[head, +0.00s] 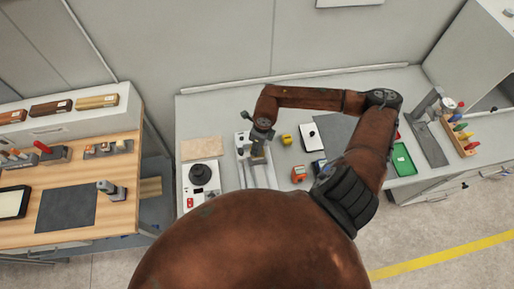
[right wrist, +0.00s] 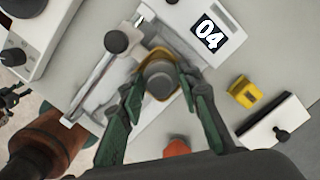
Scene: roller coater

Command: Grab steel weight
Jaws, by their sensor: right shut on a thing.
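The steel weight (right wrist: 160,78) is a short grey cylinder, seen from above in the right wrist view. My right gripper (right wrist: 159,85) is shut on it, with one green finger on each side. A yellowish band shows around the weight. They are over the bed of the white device labelled 04 (right wrist: 208,31). I cannot tell whether the weight touches it. In the head view my right gripper (head: 258,152) points down over this device and mostly hides the weight. Dark jointed parts at the wrist view's left edge may be my left gripper (right wrist: 10,100); its jaws are unclear.
A white machine with a black knob (head: 200,174) stands left of the device. A yellow block (head: 286,139), an orange block (head: 298,174) and a white plate with a black knob (head: 310,136) are to the right. A green tray (head: 403,159) lies further right.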

